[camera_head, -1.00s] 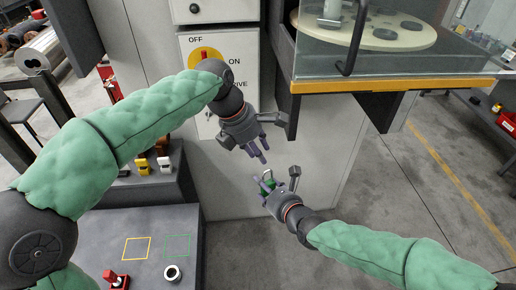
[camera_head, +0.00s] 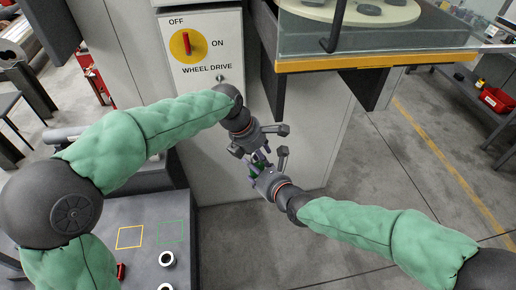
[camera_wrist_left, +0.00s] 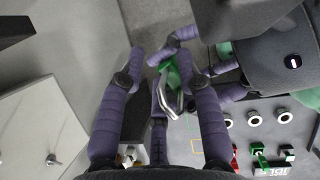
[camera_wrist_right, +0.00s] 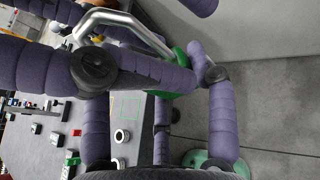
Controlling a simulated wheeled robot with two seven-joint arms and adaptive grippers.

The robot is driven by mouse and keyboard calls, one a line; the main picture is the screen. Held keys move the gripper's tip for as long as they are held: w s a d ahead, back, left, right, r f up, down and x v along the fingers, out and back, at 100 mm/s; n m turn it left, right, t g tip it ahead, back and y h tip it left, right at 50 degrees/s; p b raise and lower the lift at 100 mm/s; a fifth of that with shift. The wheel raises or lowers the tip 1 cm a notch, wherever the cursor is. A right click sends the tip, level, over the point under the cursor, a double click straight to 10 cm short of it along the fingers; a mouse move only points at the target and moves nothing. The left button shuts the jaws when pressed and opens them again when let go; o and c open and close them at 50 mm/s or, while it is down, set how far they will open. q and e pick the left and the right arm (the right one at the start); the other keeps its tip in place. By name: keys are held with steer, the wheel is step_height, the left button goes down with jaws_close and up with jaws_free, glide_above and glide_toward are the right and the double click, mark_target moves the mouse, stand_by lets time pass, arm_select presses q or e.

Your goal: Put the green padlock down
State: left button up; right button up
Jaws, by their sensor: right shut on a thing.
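The green padlock (camera_wrist_right: 182,58) is held in my right gripper (camera_head: 258,168), which is shut on it; its metal shackle (camera_wrist_right: 112,22) sticks out to the upper left in the right wrist view. In the left wrist view the padlock (camera_wrist_left: 173,72) and its shackle lie between the purple fingers of my left gripper (camera_wrist_left: 162,62). These fingers stand apart, so the left gripper looks open around the shackle; I cannot tell if they touch. In the head view both hands meet in front of the grey cabinet, and the fingers mostly hide the padlock.
A grey table (camera_head: 95,225) at the lower left bears a yellow outlined square (camera_head: 130,237), a green outlined square (camera_head: 171,231) and pale rings (camera_head: 167,258). The wheel drive switch (camera_head: 187,44) is on the cabinet. A glass-sided case (camera_head: 370,38) overhangs at the upper right.

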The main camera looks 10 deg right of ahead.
arm_select(q)
steer(key=shift+f, duration=0.15)
steer(key=shift+s+d, duration=0.1)
jaws_close()
arm_select(e)
steer(key=o, duration=1.2)
steer(key=shift+c, duration=0.2)
